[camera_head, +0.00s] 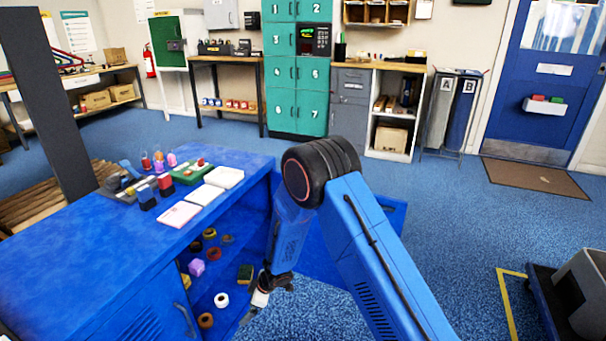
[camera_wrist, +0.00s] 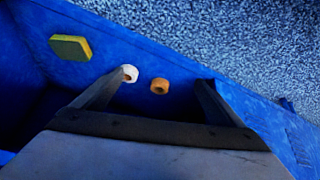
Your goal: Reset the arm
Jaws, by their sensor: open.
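My gripper (camera_head: 266,290) hangs low at the open front of the blue bench (camera_head: 85,268), at the end of my bent blue arm. In the wrist view its two fingers (camera_wrist: 161,79) are spread wide, with nothing held between them. A white roll (camera_wrist: 130,73) appears at the left fingertip; I cannot tell whether they touch. An orange roll (camera_wrist: 159,87) shows between the fingers, farther off. In the head view the white roll (camera_head: 221,299) and the orange roll (camera_head: 205,320) lie on the lower shelf, left of my gripper.
A yellow-green block (camera_wrist: 70,47) lies on the shelf. Blue floor is open toward the teal lockers (camera_head: 298,85). A dark cart (camera_head: 560,300) stands at right.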

